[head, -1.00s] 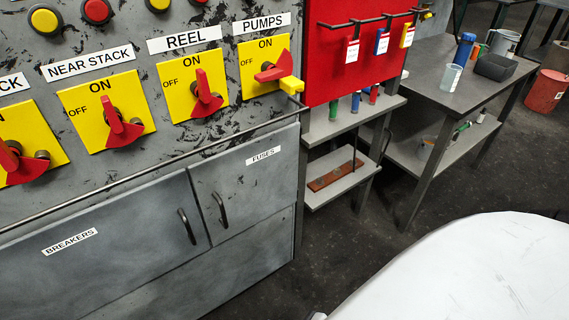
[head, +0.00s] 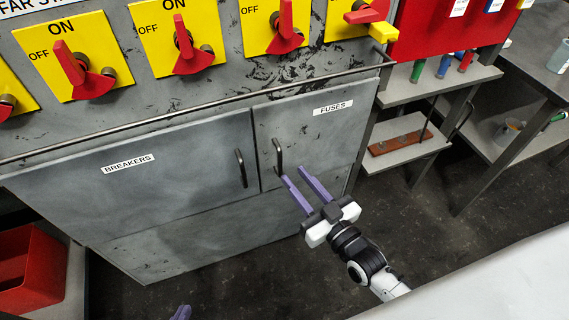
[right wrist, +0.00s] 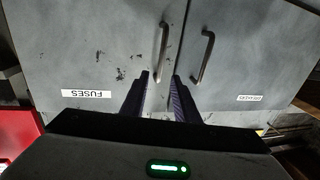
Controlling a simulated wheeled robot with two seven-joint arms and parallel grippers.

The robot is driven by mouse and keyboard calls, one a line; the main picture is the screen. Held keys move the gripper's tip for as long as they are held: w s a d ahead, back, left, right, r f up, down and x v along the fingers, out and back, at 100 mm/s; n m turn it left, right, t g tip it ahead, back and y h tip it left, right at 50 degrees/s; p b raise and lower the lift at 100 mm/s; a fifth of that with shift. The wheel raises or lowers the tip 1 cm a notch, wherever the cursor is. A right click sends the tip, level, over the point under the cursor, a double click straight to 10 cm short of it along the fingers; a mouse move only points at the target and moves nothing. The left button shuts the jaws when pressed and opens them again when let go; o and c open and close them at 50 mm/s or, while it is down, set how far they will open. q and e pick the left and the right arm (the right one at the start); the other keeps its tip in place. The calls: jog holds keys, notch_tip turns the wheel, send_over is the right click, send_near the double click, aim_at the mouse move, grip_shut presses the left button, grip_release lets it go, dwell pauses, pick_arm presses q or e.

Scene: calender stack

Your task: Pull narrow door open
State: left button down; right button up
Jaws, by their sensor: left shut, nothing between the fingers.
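The narrow grey door (head: 330,140) labelled FUSES is closed, and its dark bar handle (head: 278,157) stands near its left edge. My right gripper (head: 294,173) is open and empty in front of this door, with its purple fingertips just below and right of the handle. In the right wrist view the door (right wrist: 85,45) is upside down, and its handle (right wrist: 162,48) lies ahead of the gap between the fingers (right wrist: 160,77), apart from them. Only a purple tip of my left gripper (head: 181,312) shows at the bottom edge of the head view.
The wide BREAKERS door (head: 130,190) with its own handle (head: 240,168) is closed beside the narrow door. A horizontal rail (head: 200,115) runs above both doors, below red switches. A red bin (head: 35,270) stands at lower left; shelves (head: 410,140) stand at right. Dark floor lies in front.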

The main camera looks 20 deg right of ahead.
aim_at(281, 160)
jog(key=x, duration=0.6)
jog(key=shift+w+a, duration=0.1)
jog(key=shift+w, duration=0.05)
jog(key=shift+c, duration=0.4)
grip_shut()
